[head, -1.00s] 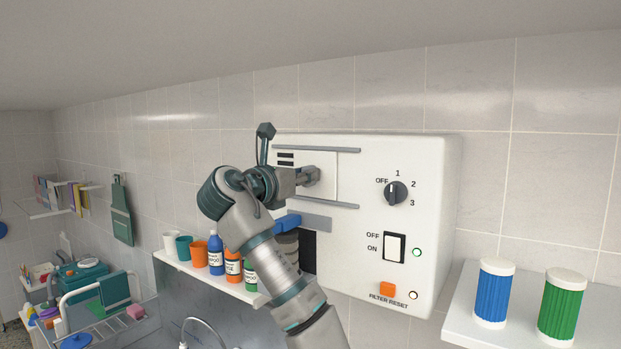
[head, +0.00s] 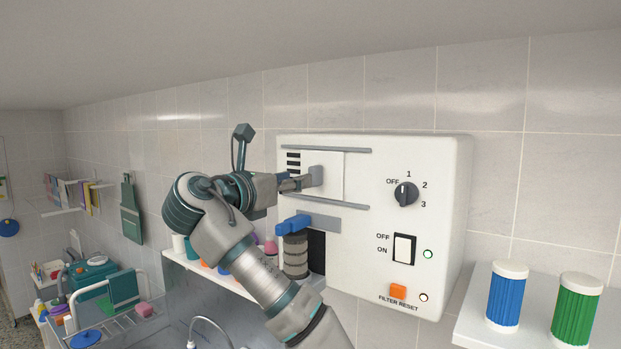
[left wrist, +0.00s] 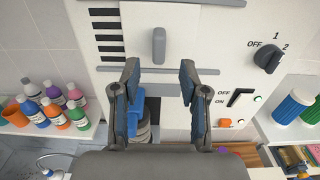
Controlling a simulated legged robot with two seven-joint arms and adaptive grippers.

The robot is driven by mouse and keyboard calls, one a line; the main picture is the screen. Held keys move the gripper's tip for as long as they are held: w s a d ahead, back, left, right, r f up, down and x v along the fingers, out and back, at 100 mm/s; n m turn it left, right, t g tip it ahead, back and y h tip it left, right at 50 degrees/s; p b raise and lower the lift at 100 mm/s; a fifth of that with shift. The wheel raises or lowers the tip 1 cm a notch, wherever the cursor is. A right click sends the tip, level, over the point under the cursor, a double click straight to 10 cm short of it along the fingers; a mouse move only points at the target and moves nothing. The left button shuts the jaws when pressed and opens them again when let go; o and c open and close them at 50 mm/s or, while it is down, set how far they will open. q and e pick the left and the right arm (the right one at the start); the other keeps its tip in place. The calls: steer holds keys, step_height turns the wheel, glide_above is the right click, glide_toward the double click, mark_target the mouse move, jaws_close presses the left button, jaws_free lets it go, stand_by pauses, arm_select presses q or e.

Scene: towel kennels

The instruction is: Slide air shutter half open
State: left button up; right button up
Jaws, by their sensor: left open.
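The air shutter (head: 334,178) is a white plate with a grey upright handle (head: 316,177), set between two grey rails on a white wall unit. It covers part of the vent; several black slots (left wrist: 107,37) show left of it in the left wrist view. My left gripper (head: 284,184) is left of the handle in the head view. In the left wrist view its fingers (left wrist: 159,76) are open and empty, apart from the handle (left wrist: 159,46), which stands ahead, roughly centred between them. My right gripper is not seen.
The unit (head: 372,240) carries a rotary knob (head: 405,193), a rocker switch (head: 404,249) and an orange button (head: 398,290). A blue lever (head: 292,224) sits below the shutter. Bottles (left wrist: 52,108) crowd a shelf at left. Blue (head: 506,295) and green (head: 576,308) canisters stand at right.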

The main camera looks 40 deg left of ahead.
arm_select(q)
steer(key=shift+s+d, duration=0.15)
steer(key=shift+s, duration=2.3)
steer(key=shift+f, duration=0.1)
